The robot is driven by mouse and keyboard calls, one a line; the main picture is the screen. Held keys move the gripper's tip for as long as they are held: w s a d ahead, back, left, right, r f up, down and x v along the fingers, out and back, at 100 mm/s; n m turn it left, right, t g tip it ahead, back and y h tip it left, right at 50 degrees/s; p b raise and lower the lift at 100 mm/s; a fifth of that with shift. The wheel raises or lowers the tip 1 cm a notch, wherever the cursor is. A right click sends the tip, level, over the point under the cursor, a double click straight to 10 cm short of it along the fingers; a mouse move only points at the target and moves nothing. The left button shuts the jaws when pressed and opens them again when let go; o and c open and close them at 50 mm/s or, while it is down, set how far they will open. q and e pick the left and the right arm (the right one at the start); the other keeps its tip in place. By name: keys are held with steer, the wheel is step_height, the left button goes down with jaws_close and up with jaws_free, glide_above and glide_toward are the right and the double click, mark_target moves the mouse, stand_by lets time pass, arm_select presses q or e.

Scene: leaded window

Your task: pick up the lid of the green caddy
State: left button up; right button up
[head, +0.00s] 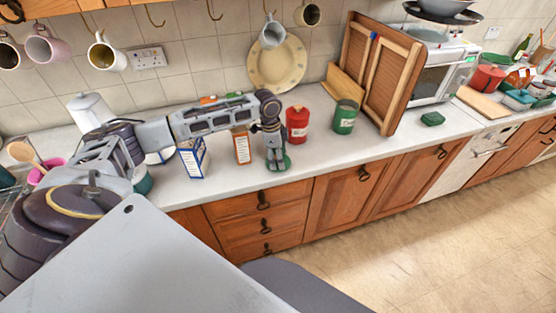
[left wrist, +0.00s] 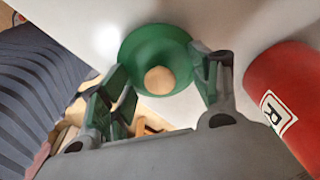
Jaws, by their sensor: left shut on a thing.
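A round green lid (left wrist: 155,52) with a pale wooden knob shows in the left wrist view, between the fingers of my left gripper (left wrist: 160,85). In the head view my left gripper (head: 277,160) points down low over the worktop near its front edge. A bit of the green lid (head: 287,163) shows at its fingertips, the rest hidden behind them. My left gripper is shut on the lid. The green caddy (head: 344,120) stands upright to the right, apart from the gripper; its top looks open. My right gripper is in neither view.
A red caddy (head: 297,125) stands just behind and right of my left gripper; it also shows in the wrist view (left wrist: 290,95). Cartons (head: 192,158) stand to the left. The worktop front right of the gripper is clear.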

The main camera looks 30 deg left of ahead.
arm_select(q)
steer(key=shift+f, duration=0.1)
steer(key=shift+c, duration=0.8)
steer(key=shift+r, duration=0.45)
jaws_close()
step_height(320, 180, up, 9)
steer(key=shift+r+b, duration=0.1)
steer(key=shift+b, duration=0.2)
steer(key=shift+w, duration=0.1)
